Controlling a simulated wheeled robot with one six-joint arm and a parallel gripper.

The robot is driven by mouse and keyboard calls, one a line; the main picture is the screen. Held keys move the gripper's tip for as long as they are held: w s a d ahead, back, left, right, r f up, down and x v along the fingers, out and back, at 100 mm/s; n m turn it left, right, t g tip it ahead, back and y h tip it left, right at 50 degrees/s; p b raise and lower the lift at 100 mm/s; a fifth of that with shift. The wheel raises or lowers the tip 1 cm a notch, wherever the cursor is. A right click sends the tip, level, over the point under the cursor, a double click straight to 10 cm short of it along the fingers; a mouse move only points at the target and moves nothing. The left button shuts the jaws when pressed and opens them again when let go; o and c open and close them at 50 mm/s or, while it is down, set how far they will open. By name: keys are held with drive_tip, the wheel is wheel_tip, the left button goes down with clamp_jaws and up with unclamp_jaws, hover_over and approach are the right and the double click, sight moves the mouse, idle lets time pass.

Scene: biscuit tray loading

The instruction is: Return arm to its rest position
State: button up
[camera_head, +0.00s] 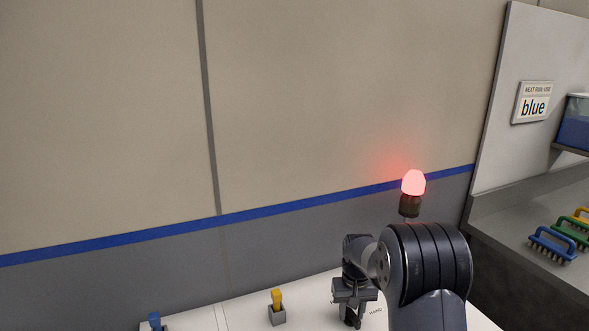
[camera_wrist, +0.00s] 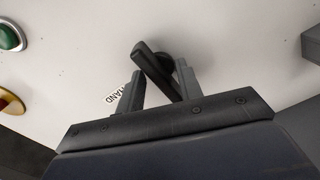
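My gripper (camera_head: 353,318) points down over the white worktop (camera_head: 240,310) at the lower right of the head view. In the wrist view its two fingers (camera_wrist: 159,72) stand apart, with a gap between them. A dark handle-like object (camera_wrist: 150,60) with a curved part lies slantwise between and beyond the fingertips. A gap shows beside the left finger; whether it touches the right finger is unclear. A label reading "HAND" lies on the worktop beside the left finger.
A glowing red lamp (camera_head: 413,183) stands behind my arm. A yellow-handled item sits in a grey holder (camera_head: 277,315); a blue item (camera_head: 155,321) is farther left. Coloured brushes (camera_head: 552,245) lie on the right counter under a "blue" sign (camera_head: 533,105). A green button (camera_wrist: 9,36) shows in the wrist view.

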drive_tip(key=m+p, duration=0.1)
drive_tip(key=m, duration=0.4)
idle(0.7)
